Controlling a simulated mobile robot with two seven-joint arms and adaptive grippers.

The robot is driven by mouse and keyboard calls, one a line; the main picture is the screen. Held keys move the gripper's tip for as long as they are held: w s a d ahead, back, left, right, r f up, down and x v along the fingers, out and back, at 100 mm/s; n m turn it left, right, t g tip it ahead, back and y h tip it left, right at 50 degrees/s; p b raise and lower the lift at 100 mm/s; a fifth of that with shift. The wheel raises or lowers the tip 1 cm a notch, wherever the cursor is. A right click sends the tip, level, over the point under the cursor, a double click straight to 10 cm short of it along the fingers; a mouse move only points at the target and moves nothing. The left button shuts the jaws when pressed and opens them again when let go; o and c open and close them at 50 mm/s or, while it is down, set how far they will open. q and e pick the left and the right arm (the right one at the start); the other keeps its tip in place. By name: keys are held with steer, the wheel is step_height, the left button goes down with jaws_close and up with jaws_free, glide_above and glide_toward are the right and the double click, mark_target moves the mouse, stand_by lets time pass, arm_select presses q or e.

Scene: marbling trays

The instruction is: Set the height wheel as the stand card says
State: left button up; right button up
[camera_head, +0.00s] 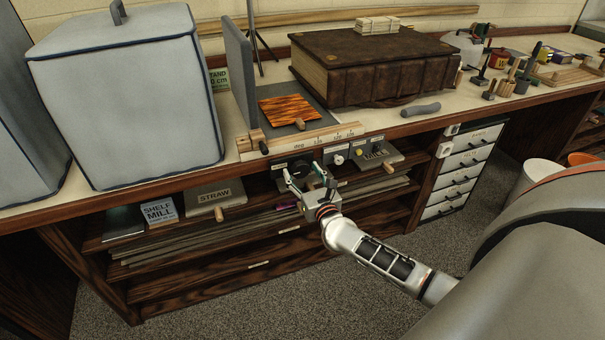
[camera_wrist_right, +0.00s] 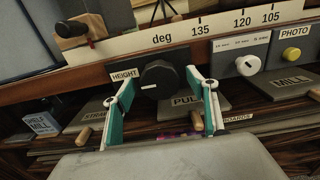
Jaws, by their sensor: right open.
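In the head view my right gripper (camera_head: 307,178) is at the bench's front edge and mostly covers the wheel. In the wrist view the open fingers (camera_wrist_right: 160,90) stand one on each side of the wheel, with gaps visible; I cannot tell if either touches. The stand card (camera_head: 219,80) is green, behind the grey padded box, which partly hides it; it reads STAND and a figure ending in 0 cm. My left gripper is not in view.
A scale strip (camera_head: 300,140) marked in deg runs above the wheel. A grey dial panel (camera_wrist_right: 240,62) and a yellow PHOTO button (camera_wrist_right: 292,54) are to its right. A PULL-labelled board (camera_wrist_right: 186,108) with a wooden handle lies below. A large brown book (camera_head: 375,65) stands on the bench.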

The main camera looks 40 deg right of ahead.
steer(key=c, duration=1.1)
